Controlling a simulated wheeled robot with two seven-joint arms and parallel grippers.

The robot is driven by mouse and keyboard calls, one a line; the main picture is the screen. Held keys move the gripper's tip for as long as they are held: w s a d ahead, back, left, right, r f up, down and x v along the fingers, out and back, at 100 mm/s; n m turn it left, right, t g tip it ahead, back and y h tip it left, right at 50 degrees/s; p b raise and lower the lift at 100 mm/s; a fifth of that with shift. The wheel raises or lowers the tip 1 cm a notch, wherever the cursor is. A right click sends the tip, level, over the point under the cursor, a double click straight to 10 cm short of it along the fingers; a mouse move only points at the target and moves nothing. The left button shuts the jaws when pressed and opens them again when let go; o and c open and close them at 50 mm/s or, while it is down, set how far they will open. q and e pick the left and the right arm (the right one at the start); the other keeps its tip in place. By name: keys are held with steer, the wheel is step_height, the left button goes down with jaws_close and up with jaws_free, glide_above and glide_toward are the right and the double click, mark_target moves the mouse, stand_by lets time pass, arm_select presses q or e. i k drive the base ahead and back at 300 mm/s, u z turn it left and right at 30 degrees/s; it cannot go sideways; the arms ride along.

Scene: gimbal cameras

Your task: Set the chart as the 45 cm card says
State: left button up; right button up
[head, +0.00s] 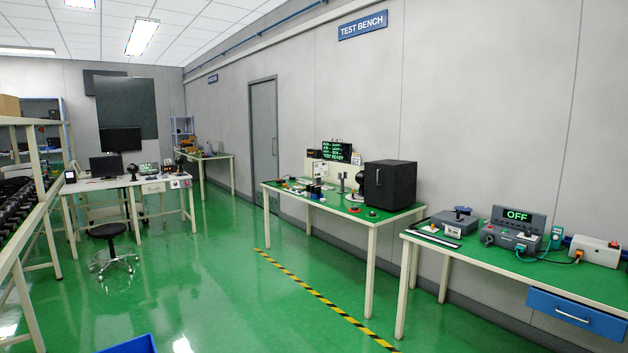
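No chart and no card marked 45 cm can be made out from here. A test bench (395,219) stands against the right wall under a "TEST BENCH" sign (362,25). On it is a dark screen with green text (337,151), too small to read fully. A small pale panel (357,159) is beside the screen, its print unreadable. A black box (389,184) stands at the bench's right end, with several small items to its left. Neither of my grippers shows in the head view.
A desk (95,184), stool (108,231) and shelving stand at left. A blue bin (130,345) is at the bottom edge. Green floor (215,285) is open beside the striped line (320,297).

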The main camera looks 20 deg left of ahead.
mark_target(321, 169)
steer(key=u, duration=0.1)
steer(key=i, duration=1.05)
steer(key=u, duration=0.4)
steer(key=i, duration=4.25)
steer(key=u, duration=0.2)
steer(key=k, duration=0.5)
steer(key=u, duration=1.6)
